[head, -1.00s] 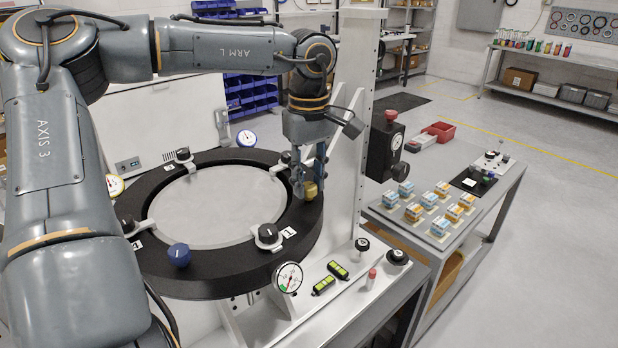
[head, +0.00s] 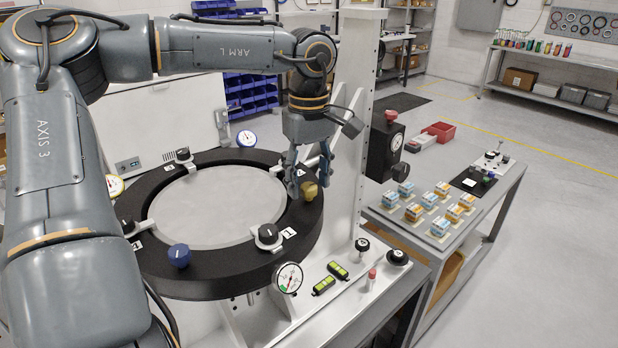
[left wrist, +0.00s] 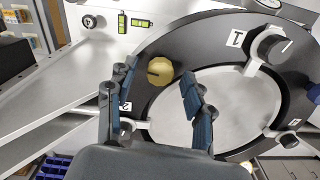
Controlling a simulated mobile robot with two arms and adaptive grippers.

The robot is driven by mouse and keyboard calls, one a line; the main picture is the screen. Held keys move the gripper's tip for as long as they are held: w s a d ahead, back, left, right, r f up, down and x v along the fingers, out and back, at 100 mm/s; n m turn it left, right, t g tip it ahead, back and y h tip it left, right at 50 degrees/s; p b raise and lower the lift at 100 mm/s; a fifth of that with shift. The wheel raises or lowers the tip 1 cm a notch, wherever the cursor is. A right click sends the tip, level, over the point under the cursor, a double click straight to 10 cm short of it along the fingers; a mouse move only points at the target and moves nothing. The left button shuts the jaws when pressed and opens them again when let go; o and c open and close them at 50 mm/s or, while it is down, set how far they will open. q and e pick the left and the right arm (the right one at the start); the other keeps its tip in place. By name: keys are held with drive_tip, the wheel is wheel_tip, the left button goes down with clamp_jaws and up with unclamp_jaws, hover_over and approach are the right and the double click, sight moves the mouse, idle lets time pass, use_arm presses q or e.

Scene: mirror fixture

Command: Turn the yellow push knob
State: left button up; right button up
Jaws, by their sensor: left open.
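The yellow push knob (head: 309,191) sits on the black ring (head: 225,281) of the mirror fixture, on its right side. It also shows in the left wrist view (left wrist: 159,71), round with a dark slot-like line on its face. My left gripper (head: 308,188) is open, its fingers pointing down close to the knob. In the left wrist view the open left gripper (left wrist: 155,92) has one finger to each side, with the knob beyond the fingertips and between them. I cannot tell whether a finger touches it. My right gripper is not in view.
A blue knob (head: 179,255) and black clamp knobs (head: 268,234) stand on the ring around the grey mirror disc (head: 207,206). A white upright post (head: 347,130) rises close to the right of my left gripper. A dial gauge (head: 288,278) is at the front.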

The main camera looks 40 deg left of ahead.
sight(309, 185)
use_arm(q)
wheel_tip(309, 185, up, 12)
idle(0.4)
idle(0.4)
